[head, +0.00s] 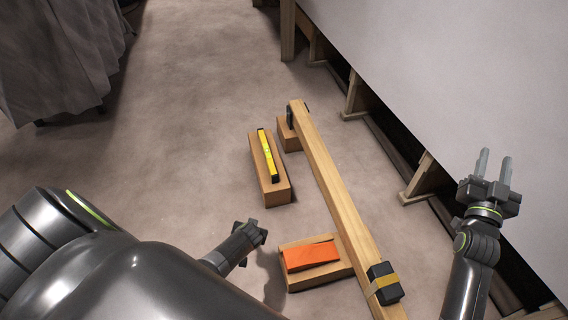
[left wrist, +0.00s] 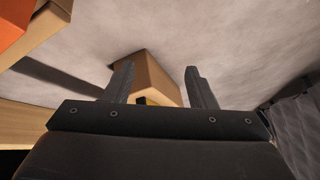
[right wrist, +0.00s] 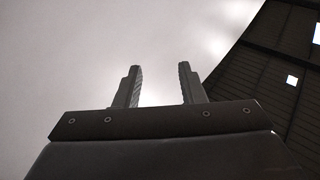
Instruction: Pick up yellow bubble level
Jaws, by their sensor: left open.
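The yellow bubble level (head: 268,154) lies lengthwise on top of a low wooden block (head: 275,192) on the floor. In the left wrist view a small yellow bit of the level (left wrist: 148,101) shows low between the fingers, in front of a wooden block (left wrist: 150,76); the rest is hidden. My left gripper (head: 258,232) is nearer to me than the level's block and apart from it; its fingers stand open and empty in the left wrist view (left wrist: 160,84). My right gripper (head: 494,168) is raised at the right, open and empty; its parted fingers show in the right wrist view (right wrist: 158,85).
An orange item (head: 311,255) lies on another block (head: 300,282). A large pale surface (head: 460,80) on wooden supports borders the right.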

